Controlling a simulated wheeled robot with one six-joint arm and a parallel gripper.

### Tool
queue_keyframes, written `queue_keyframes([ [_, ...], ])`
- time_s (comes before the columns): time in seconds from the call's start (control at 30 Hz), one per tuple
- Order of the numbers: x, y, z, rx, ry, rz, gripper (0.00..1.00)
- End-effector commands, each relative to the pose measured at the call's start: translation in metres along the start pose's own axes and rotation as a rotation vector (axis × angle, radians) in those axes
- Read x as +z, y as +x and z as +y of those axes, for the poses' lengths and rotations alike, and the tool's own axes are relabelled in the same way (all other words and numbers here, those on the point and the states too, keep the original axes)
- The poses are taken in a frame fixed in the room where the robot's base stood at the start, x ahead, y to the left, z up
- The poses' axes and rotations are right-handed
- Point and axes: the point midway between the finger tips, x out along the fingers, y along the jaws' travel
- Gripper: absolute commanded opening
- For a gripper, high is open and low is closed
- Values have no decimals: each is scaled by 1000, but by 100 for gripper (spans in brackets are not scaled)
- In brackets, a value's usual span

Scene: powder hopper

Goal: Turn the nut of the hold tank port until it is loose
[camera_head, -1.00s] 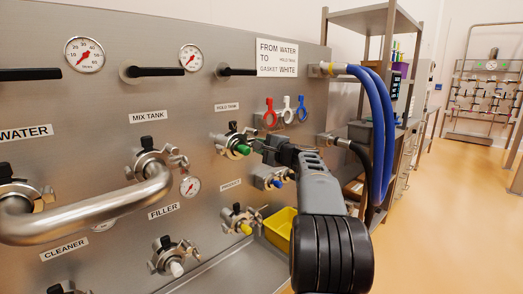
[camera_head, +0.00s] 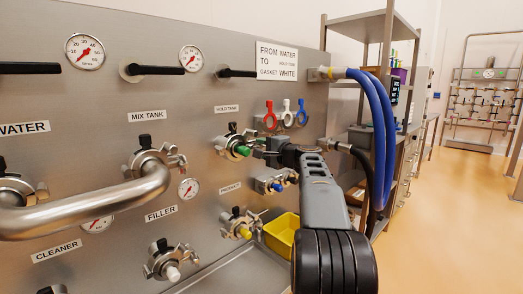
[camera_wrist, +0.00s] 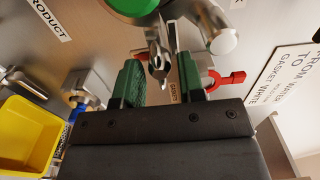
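The hold tank port (camera_head: 235,146) is on the steel panel under its HOLD TANK label, with a green plug in its middle and a clamp with a wing nut. In the wrist view the green plug (camera_wrist: 134,4) is at the top edge and the metal wing nut (camera_wrist: 158,62) hangs below it. My gripper (camera_head: 260,151) is just right of this port. In the wrist view my gripper (camera_wrist: 160,80) is open, its two green-padded fingers on either side of the wing nut's end, with gaps visible. Whether either pad touches the nut is unclear.
Red, white and blue gaskets (camera_head: 287,115) hang above right of the port. The product port (camera_head: 241,224) and a yellow bin (camera_head: 281,234) are below. A curved steel pipe (camera_head: 95,211) projects at left. Blue hoses (camera_head: 381,130) hang at right, close to my arm.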

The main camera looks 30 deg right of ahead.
Motion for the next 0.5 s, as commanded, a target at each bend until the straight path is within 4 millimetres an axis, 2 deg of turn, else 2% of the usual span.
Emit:
queue_keyframes([
  [0.3,0,-58,4,-1,-2,3,36],
  [0.5,0,-79,2,0,0,2,36],
])
